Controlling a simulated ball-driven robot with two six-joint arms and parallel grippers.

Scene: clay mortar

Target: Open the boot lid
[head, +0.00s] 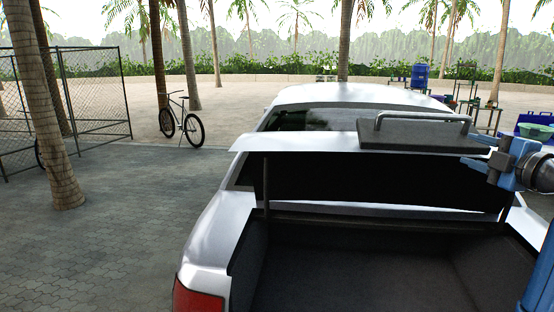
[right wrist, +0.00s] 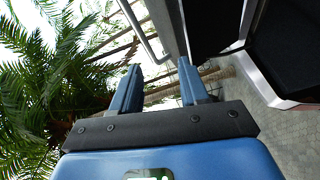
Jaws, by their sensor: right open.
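The white car's boot lid (head: 310,142) is raised and stands open above the dark boot (head: 350,265). A grey metal bar handle (head: 422,116) stands on a dark panel (head: 400,135) on the lid. The handle also shows in the right wrist view (right wrist: 140,32), ahead of the fingers. My right gripper (head: 478,150) is at the right end of the lid, close to the panel; contact cannot be told. In the right wrist view my right gripper (right wrist: 158,64) is open, with nothing between its fingers. My left gripper is not in view.
A palm trunk (head: 48,110), a wire fence (head: 100,95) and a bicycle (head: 181,120) stand to the left. Blue bins (head: 420,76) and a green-blue box (head: 535,128) are at the right. The paving left of the car is clear.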

